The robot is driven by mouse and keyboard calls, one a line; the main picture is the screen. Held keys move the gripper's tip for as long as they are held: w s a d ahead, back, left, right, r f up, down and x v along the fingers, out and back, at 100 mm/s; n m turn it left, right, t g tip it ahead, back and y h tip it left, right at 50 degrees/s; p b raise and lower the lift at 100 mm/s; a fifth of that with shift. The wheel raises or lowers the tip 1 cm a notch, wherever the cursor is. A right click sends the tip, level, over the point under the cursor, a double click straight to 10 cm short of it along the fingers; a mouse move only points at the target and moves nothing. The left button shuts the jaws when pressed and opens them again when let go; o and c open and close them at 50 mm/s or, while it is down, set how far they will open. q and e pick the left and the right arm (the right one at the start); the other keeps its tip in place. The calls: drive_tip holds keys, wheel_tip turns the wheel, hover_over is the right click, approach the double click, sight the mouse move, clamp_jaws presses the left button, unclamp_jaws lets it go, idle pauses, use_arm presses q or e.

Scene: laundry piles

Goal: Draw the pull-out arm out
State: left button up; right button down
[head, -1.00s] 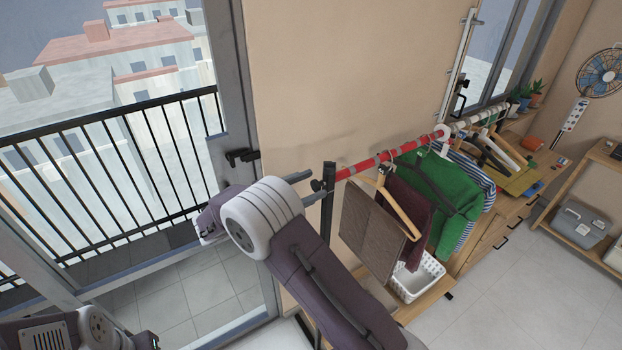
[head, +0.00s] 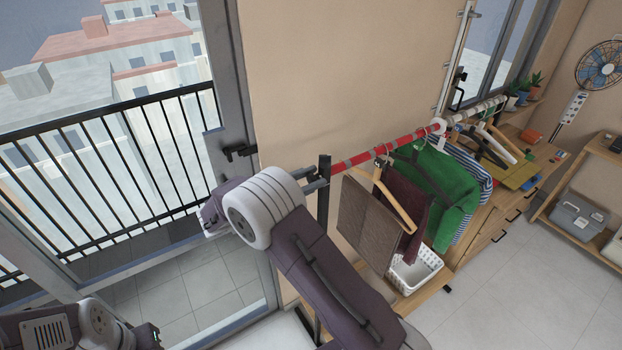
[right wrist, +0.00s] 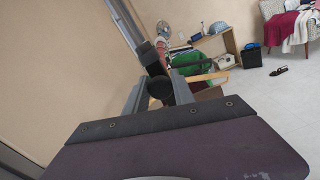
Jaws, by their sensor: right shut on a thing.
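My right gripper (head: 317,181) reaches from the front left to the dark upright post (head: 323,205) at the near end of the clothes rack. It is shut on the dark round knob at the end of the pull-out arm. The knob (right wrist: 160,88) shows between the two grey fingers in the right wrist view; in the head view the fingers cover it. Beyond the post runs the red-and-grey rail (head: 390,146). How far the pull-out arm is out cannot be told.
A brown cloth (head: 368,222), a maroon garment (head: 408,195) and a green garment (head: 445,185) hang from the rail. A white basket (head: 415,270) stands below. A black balcony railing (head: 150,150) is at left. Open floor (head: 530,290) lies at right.

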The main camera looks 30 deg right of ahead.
drive_tip(key=shift+f, duration=0.2)
idle(0.7)
drive_tip(key=c, duration=1.1)
unclamp_jaws()
drive_tip(key=shift+o, duration=0.2)
drive_tip(key=a+b, duration=0.3)
drive_tip(key=a, duration=0.6)
drive_tip(key=shift+s, duration=0.35)
